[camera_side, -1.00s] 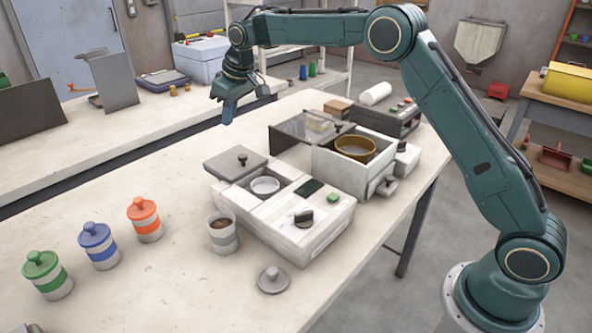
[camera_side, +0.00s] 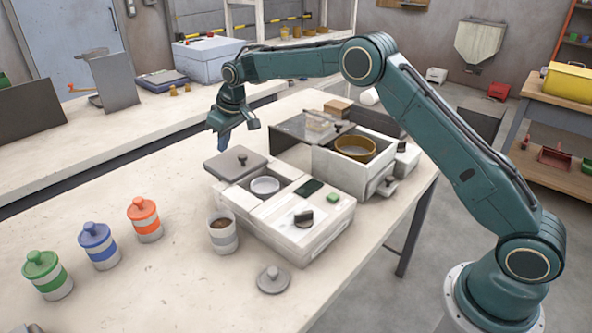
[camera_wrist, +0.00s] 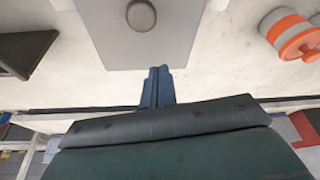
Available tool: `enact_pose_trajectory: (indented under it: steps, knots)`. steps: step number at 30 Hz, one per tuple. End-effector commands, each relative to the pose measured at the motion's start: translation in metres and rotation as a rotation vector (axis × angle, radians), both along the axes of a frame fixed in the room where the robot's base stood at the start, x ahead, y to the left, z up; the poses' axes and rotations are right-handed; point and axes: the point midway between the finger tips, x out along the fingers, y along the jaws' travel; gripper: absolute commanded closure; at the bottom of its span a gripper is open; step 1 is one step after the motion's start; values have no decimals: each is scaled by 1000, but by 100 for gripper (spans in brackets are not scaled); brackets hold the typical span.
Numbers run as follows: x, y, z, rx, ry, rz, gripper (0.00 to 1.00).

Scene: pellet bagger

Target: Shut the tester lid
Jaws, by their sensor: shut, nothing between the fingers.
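The tester (camera_side: 300,222) is a white box with a dark display, a green button and a black knob. Its well holds a pale round dish (camera_side: 265,186) and stands uncovered. The flat grey tester lid (camera_side: 222,168) sits off to the well's far left side, with a dark round knob on top. In the wrist view the lid (camera_wrist: 190,40) fills the top middle with its knob (camera_wrist: 141,15). My gripper (camera_side: 222,146) is shut and empty, just beyond the lid's far edge. Its blue fingers (camera_wrist: 158,72) point at that edge in the wrist view; I cannot tell whether they touch.
A second white box with a brown bowl (camera_side: 355,148) and a dark cover (camera_side: 300,130) stands behind the tester. An open cup (camera_side: 223,235) and a loose grey lid (camera_side: 273,280) are in front. Green, blue and orange jars (camera_side: 145,220) stand left. The table between is clear.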

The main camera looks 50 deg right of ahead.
Motion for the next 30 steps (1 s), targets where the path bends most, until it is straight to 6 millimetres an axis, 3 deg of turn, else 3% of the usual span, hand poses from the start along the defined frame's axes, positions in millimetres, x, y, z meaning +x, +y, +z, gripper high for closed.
enact_pose_trajectory:
  steps: [3,21,30]
  knots:
    - [4,1,-14,0,1,0,100]
    - [-29,-8,-12,-1,0,-1,100]
    - [-35,-9,-12,0,-1,-1,100]
